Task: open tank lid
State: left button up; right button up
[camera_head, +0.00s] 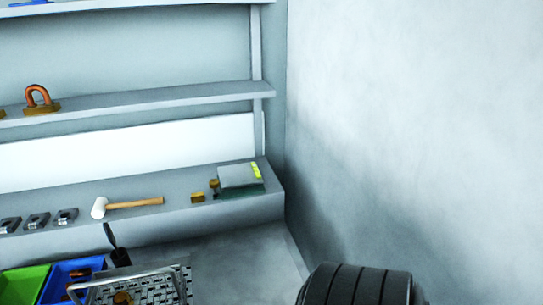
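A small box-like tank (240,189) with a greenish, glass-like body stands at the right end of the grey bench. A flat grey lid (238,176) covers its top and looks shut. A yellow-green strip lies along the lid's right edge. A small brass-coloured part sits at the tank's left side. Neither of my grippers shows in the head view, so I cannot see their state or their distance from the tank.
A white-headed mallet (100,207), a brass block (197,197) and metal clamps lie on the bench (150,222). Below are green (22,285) and blue bins and a mesh tray with a handle. A dark ribbed shape at bottom right is unclear. A wall stands right.

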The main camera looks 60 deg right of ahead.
aim_at(261, 272)
jog(key=z, duration=0.5)
jog(key=i+z, duration=0.15)
jog(key=z, duration=0.8)
jog(key=i+j+z, duration=0.1)
jog(key=z, duration=0.4)
